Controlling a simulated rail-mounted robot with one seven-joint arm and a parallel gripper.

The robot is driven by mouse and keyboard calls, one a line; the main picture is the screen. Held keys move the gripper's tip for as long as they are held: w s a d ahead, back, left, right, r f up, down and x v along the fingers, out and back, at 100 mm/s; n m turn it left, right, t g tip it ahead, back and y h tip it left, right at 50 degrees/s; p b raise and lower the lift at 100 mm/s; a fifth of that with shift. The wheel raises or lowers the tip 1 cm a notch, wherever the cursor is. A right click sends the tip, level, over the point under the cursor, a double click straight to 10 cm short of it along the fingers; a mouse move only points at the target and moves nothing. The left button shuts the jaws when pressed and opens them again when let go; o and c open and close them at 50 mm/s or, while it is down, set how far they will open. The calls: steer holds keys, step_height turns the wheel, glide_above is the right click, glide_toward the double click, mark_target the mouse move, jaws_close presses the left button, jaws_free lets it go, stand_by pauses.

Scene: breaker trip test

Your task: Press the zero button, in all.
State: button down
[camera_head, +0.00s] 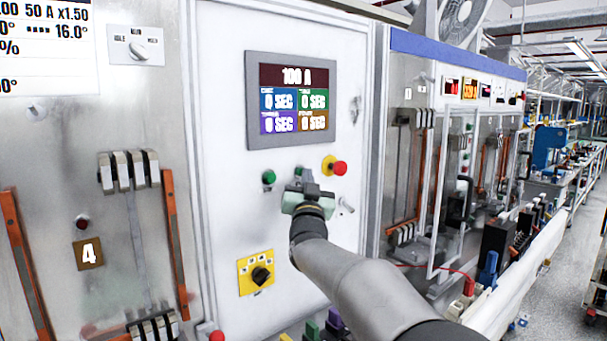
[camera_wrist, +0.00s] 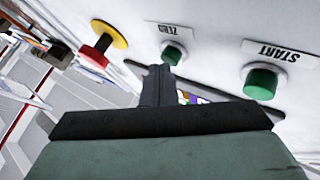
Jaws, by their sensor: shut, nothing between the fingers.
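The zero button is a green push button (camera_wrist: 173,54) under an upside-down "ZERO" label in the wrist view. In the head view only a bit of green (camera_head: 298,171) shows there, just above my gripper (camera_head: 300,182). My gripper is shut and empty. In the wrist view its fingertips (camera_wrist: 159,72) reach up to the lower edge of the zero button and overlap it slightly. I cannot tell whether they touch it. The display (camera_head: 292,99) above reads 100 A, with several "SEC" fields below.
A green START button (camera_wrist: 262,80) is beside the zero button; it also shows in the head view (camera_head: 268,177). A red mushroom button on yellow (camera_head: 338,168) is on the other side.

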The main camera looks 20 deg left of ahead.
steer(key=shift+s+d+b, duration=0.45)
steer(key=shift+d+b, duration=0.3)
steer(key=shift+b, duration=0.3)
steer(key=shift+s+d+b, duration=0.4)
steer(key=shift+d+b, duration=0.35)
steer(key=shift+b, duration=0.1)
steer(key=shift+s+d+b, duration=0.4)
steer(key=shift+d+b, duration=0.3)
steer(key=shift+b, duration=0.2)
steer(key=shift+s+d+b, duration=0.4)
steer(key=shift+d+b, duration=0.35)
steer(key=shift+b, duration=0.1)
steer(key=shift+f, duration=0.1)
